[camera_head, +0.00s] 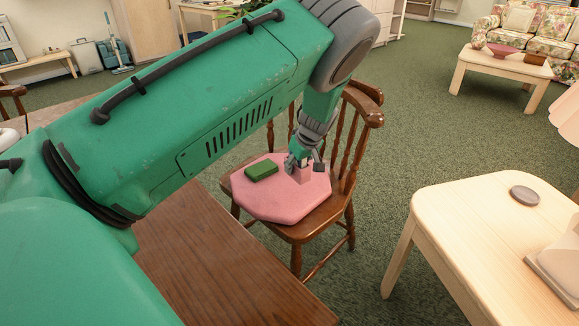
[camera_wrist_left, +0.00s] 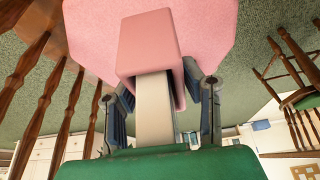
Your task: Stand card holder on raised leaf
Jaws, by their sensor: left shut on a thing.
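A pink box-shaped piece (camera_head: 303,175), which looks like the card holder, is at the right part of a pink seat cushion (camera_head: 265,207). It also shows in the left wrist view (camera_wrist_left: 149,45), with a cream slab (camera_wrist_left: 154,110) sticking out of it towards my palm. My left gripper (camera_head: 303,163) reaches down over it and is shut on it, with the fingers on either side of the cream slab. I cannot tell whether the piece touches the cushion. A brown wooden tabletop (camera_head: 215,265) lies in front of the chair; I cannot tell whether it is the raised leaf.
A green block (camera_head: 261,170) lies on the cushion, left of the gripper. The wooden chair (camera_head: 346,190) has a spindle back close to my gripper. A pale table (camera_head: 450,225) with a grey disc (camera_head: 525,195) stands at right. Carpet lies open between.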

